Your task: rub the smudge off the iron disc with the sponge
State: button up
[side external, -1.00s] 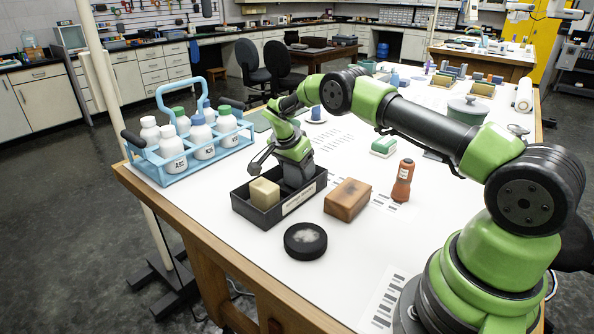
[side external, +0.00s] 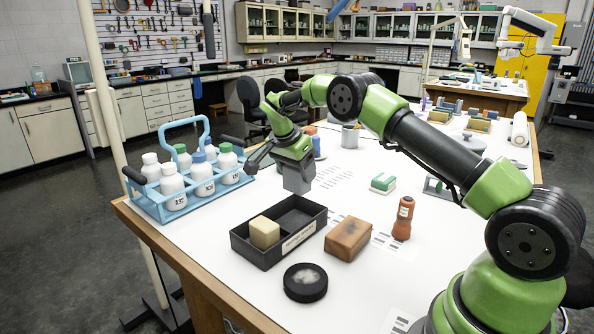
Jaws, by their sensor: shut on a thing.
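The iron disc (side external: 305,292) is black and round, and lies flat on the white table near the front. A pale grey smudge (side external: 306,278) covers part of its top. My gripper (side external: 298,176) is shut on a grey block (side external: 299,181), held above and behind the black divided tray (side external: 268,256). The jaws are hard to make out against the block, and I cannot tell its material. A pale yellow block (side external: 264,231) sits in the tray's left compartment. The right compartment looks empty. The gripper is well away from the disc.
A brown block (side external: 348,240) with a dark mark lies right of the tray, and an orange-brown bottle (side external: 403,219) stands beyond it. A blue rack (side external: 180,207) of white bottles stands at the left. A green-and-white block (side external: 383,183) lies farther back. White table around the disc is clear.

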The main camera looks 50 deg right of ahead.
notch_tip(320, 180, up, 5)
jog(key=shift+r, duration=0.1)
jog(key=s+a+m+g+y, duration=0.1)
jog(key=s+a+m+g, duration=0.2)
jog(key=s+a+m, duration=0.9)
jog(key=shift+s+a+f+n, duration=0.3)
jog(key=shift+a+f+n, duration=0.2)
jog(key=shift+f, duration=1.5)
jog(key=shift+s+a+f+n, duration=0.3)
jog(key=shift+f+n, duration=0.2)
jog(key=shift+f, duration=1.55)
jog(key=shift+s+a+f+n, duration=0.25)
jog(key=shift+a+f+n, duration=0.25)
jog(key=shift+f, duration=1.5)
jog(key=shift+f, duration=0.55)
jog(key=shift+d, duration=0.1)
jog(key=shift+d, duration=0.45)
